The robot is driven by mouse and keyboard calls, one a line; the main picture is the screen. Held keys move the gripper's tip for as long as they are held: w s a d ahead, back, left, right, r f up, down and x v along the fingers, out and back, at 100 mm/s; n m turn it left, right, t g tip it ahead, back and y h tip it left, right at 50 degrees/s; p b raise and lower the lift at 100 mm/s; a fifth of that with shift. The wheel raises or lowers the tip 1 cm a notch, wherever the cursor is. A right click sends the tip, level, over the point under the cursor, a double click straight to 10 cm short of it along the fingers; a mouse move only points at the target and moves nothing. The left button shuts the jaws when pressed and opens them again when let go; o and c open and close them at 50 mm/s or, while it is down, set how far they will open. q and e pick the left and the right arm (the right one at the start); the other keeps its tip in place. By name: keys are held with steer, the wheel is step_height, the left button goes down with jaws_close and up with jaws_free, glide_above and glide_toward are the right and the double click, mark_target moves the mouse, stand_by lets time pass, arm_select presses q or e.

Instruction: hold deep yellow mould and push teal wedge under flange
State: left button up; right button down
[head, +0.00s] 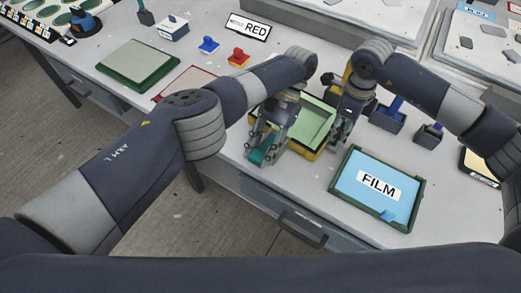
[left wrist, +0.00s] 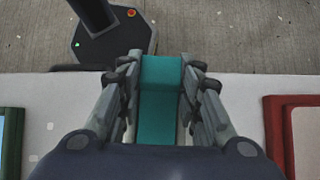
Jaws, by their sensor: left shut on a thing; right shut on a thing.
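The deep yellow mould (head: 307,154) sits on the bench in the head view, with a pale green inside. My left gripper (head: 264,149) is at its left front side, shut on the teal wedge (head: 258,157). In the left wrist view the teal wedge (left wrist: 160,98) lies between the two fingers of my left gripper (left wrist: 160,85). My right gripper (head: 337,130) is shut on the right side of the mould. The grippers hide parts of the mould's rim, and I cannot tell whether the wedge touches the flange.
A green-rimmed tray with a blue FILM sheet (head: 355,176) lies right of the mould, near the front edge. Dark holders (head: 387,121) with blue and purple tools stand behind it. A green-framed panel (head: 139,62), a red-framed panel (head: 187,80) and small blue and red items lie at left.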

arm_select(q)
steer(key=shift+w+d+f, duration=0.3)
steer(key=shift+d+f, duration=0.1)
steer(key=shift+f, duration=0.3)
stand_by(0.7)
steer(key=o, duration=1.2)
steer(key=shift+a, duration=0.1)
steer(key=shift+o, duration=0.2)
steer(key=shift+d+r, duration=0.2)
steer(key=shift+r, duration=0.05)
steer(key=shift+s+r, duration=0.15)
steer(key=shift+r, duration=0.05)
